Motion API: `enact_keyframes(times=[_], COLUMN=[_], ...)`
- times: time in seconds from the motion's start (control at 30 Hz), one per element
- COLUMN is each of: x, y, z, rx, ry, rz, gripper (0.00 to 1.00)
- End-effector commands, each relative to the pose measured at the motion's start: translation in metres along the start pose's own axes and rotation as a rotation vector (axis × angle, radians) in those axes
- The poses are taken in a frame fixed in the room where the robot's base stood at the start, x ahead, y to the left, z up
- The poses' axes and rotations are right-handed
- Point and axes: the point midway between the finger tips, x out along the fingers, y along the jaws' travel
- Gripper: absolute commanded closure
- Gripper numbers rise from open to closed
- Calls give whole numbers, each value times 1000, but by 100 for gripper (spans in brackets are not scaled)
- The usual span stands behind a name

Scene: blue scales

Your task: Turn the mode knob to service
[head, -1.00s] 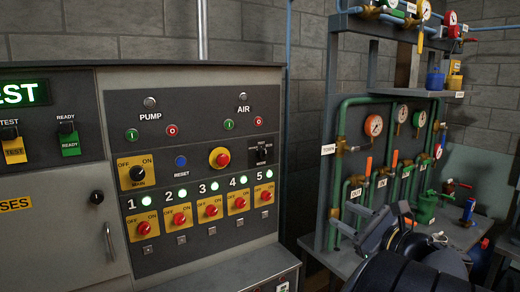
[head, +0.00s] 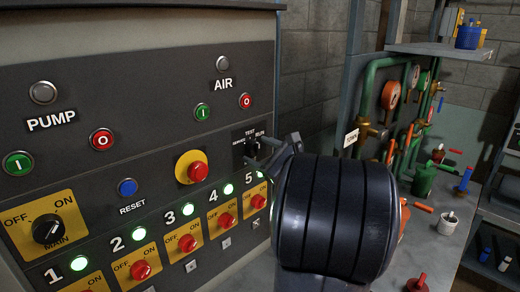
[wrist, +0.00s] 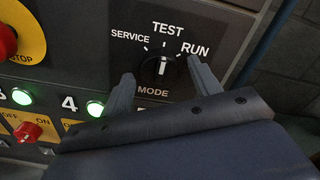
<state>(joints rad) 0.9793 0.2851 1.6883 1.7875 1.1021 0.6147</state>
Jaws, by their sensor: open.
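The mode knob (wrist: 157,70) is a small black knob on the dark panel. SERVICE is printed to its upper left, TEST above it and RUN to its upper right. Its white pointer line points up, roughly toward TEST. My gripper (wrist: 160,67) is open, with one finger left and one right of the knob in the wrist view. I cannot tell whether either finger touches it. In the head view my gripper (head: 262,152) reaches the panel at the mode knob (head: 250,148), which it partly covers.
A yellow-ringed red stop button (head: 197,171) sits left of the knob. Below are numbered red switches (head: 228,220) with lit green lamps. The MAIN switch (head: 47,229) is at lower left. Green pipes with gauges (head: 391,95) stand to the right behind my arm.

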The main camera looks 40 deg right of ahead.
Motion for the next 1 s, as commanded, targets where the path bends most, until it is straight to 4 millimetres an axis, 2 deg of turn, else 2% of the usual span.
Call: enact_keyframes(times=[0.3,0.83,1.0], x=[3,2,2], y=[0,0,0], z=[0,0,-1], rx=[0,0,-7], ry=[0,0,0], rz=[-1,0,0], gripper=[41,84,85])
